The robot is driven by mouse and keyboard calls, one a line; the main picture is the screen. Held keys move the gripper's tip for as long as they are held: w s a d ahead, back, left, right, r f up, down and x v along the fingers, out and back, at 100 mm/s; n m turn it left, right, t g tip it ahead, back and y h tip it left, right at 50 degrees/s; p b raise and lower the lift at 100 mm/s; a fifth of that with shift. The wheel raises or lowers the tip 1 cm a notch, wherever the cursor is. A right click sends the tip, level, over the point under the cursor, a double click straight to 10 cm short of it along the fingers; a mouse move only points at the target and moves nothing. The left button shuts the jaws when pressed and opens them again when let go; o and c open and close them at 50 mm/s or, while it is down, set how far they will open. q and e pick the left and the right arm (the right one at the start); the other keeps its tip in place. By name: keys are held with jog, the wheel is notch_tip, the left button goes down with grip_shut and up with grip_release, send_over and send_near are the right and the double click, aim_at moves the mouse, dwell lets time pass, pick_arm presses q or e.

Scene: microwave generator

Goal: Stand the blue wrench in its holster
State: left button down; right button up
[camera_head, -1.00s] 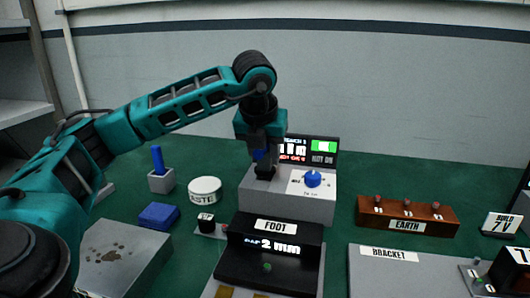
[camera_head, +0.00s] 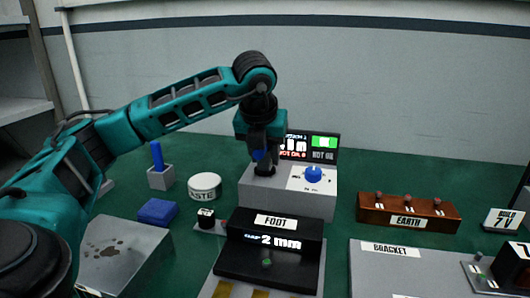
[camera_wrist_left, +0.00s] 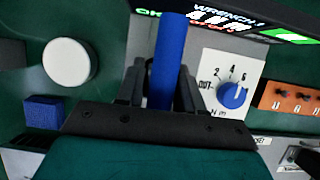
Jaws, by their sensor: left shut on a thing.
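My left gripper (camera_head: 262,150) points down over the left part of a grey box (camera_head: 285,203) and is shut on the blue wrench. The wrench's blue handle (camera_wrist_left: 168,60) runs up between the fingers in the left wrist view. A dark part below the gripper meets or nearly meets the box top. I cannot tell whether it rests in an opening there, and no holster mouth is clearly visible. My right gripper is not in view.
The box carries a blue dial (camera_head: 313,174) and a screen reading WRENCH 1 (camera_head: 295,147). Another blue stick (camera_head: 157,155) stands in a small grey block (camera_head: 160,178). A white tin (camera_head: 205,186), a blue block (camera_head: 157,212) and the black FOOT unit (camera_head: 268,256) surround the box.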

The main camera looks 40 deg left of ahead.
pick_arm(q)
jog(key=shift+f, duration=0.15)
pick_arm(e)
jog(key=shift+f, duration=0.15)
pick_arm(q)
jog(key=c, duration=0.7)
grip_release()
jog(key=shift+o, duration=0.3)
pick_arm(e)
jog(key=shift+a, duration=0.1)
pick_arm(q)
jog(key=shift+s+d+r, duration=0.1)
jog(key=shift+r, duration=0.4)
jog(key=p+v, duration=0.2)
jog(key=v, duration=0.8)
jog(key=shift+s+r, duration=0.15)
jog(key=shift+r, duration=0.2)
jog(key=shift+s+d+r+p, duration=0.2)
jog(key=shift+s+r+p, duration=0.15)
jog(key=shift+r, duration=0.15)
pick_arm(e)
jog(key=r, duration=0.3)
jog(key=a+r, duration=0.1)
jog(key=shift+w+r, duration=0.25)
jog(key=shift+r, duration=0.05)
